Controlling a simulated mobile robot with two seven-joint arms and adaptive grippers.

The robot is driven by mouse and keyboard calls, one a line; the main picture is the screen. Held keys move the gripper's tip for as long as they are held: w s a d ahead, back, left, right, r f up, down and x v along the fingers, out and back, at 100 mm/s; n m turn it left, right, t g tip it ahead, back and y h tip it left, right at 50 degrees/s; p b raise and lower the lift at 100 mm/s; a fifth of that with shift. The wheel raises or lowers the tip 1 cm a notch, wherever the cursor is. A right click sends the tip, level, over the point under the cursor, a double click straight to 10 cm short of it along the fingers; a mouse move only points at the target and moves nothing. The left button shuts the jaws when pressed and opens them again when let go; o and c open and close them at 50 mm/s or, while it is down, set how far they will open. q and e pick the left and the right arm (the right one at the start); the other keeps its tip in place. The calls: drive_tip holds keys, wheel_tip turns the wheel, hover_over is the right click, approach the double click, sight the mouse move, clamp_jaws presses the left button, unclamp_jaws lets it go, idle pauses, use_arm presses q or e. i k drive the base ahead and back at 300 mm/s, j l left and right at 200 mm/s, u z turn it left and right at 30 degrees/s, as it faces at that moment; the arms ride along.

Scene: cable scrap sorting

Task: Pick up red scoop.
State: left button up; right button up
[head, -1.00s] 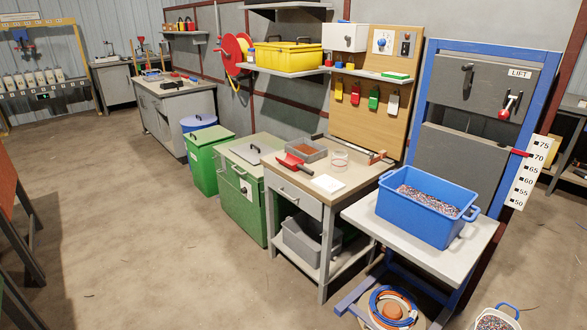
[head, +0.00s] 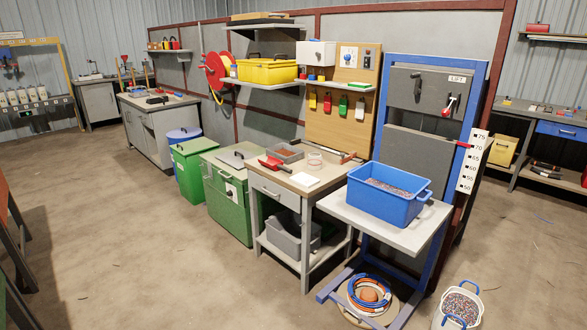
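The red scoop (head: 274,163) lies on the top of the grey workbench (head: 299,185), near its left side. Its dark handle points to the right, toward the bench's front. A grey tray (head: 287,152) with brownish contents sits just behind it. Neither of my grippers shows in the head view, so their state is hidden.
A white pad (head: 303,179) and a clear round dish (head: 315,159) share the bench top. A blue crate (head: 385,204) of granules stands on the lift table to the right. A white bucket (head: 461,307) and coiled hoses (head: 368,294) are low at front right. The floor at left is open.

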sight(271, 163)
drive_tip(key=i+z, duration=0.1)
drive_tip(key=z, duration=1.25)
drive_tip(key=i+j, duration=0.2)
drive_tip(key=j, duration=0.25)
drive_tip(key=i+j, duration=0.2)
drive_tip(key=j, duration=0.3)
drive_tip(key=i+j, duration=0.2)
drive_tip(key=j, duration=0.25)
drive_tip(key=i+j, duration=0.2)
drive_tip(key=j, duration=0.3)
drive_tip(key=i+j, duration=0.15)
drive_tip(key=j, duration=0.3)
drive_tip(key=i+j, duration=0.2)
drive_tip(key=j, duration=0.3)
drive_tip(key=i+j, duration=0.2)
drive_tip(key=j, duration=0.25)
drive_tip(key=i+j, duration=0.2)
drive_tip(key=j, duration=0.25)
